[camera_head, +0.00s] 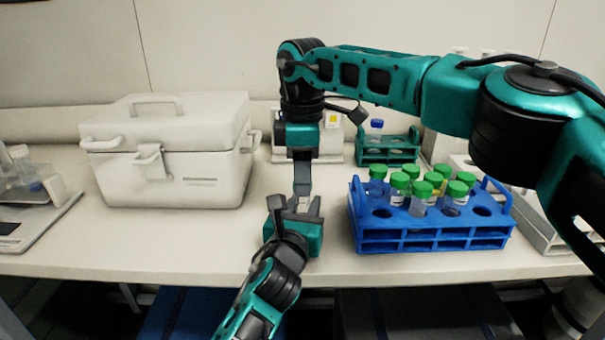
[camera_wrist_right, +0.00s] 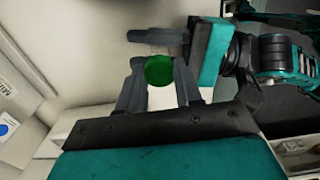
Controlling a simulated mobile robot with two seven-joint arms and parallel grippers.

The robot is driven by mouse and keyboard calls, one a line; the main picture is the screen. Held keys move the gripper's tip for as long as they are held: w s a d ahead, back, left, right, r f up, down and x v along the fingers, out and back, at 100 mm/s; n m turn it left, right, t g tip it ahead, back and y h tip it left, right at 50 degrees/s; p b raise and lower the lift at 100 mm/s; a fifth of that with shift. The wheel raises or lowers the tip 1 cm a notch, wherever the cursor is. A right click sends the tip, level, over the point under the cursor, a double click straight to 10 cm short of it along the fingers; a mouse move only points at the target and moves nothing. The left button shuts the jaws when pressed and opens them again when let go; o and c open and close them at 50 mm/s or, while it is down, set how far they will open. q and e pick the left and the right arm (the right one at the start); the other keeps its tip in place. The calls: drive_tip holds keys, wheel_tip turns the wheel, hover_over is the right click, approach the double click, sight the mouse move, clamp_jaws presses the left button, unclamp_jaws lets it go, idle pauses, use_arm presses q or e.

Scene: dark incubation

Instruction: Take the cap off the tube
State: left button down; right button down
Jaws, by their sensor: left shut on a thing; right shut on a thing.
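The green cap (camera_wrist_right: 159,70) of the tube shows in the right wrist view between the fingers of my right gripper (camera_wrist_right: 158,88), which is shut on it. In the head view my right gripper (camera_head: 302,188) points straight down above the bench. My left gripper (camera_head: 294,208) meets it from below and is shut on the tube. It also enters the right wrist view from the right (camera_wrist_right: 168,52). The tube's body is mostly hidden by the fingers, and I cannot tell whether cap and tube are apart.
A blue rack (camera_head: 432,238) with several green-capped tubes stands right of the grippers. A teal rack (camera_head: 388,157) with a blue-capped tube is behind. A white lidded box (camera_head: 170,150) stands left. Bench (camera_head: 180,238) is clear between box and grippers.

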drive_tip(key=n, duration=1.2)
drive_tip(key=shift+n, duration=0.3)
drive_tip(key=n, duration=1.2)
drive_tip(key=shift+r+n, duration=0.1)
drive_tip(key=shift+n, duration=0.3)
drive_tip(key=n, duration=0.8)
drive_tip(key=shift+n, duration=0.4)
drive_tip(key=n, duration=0.9)
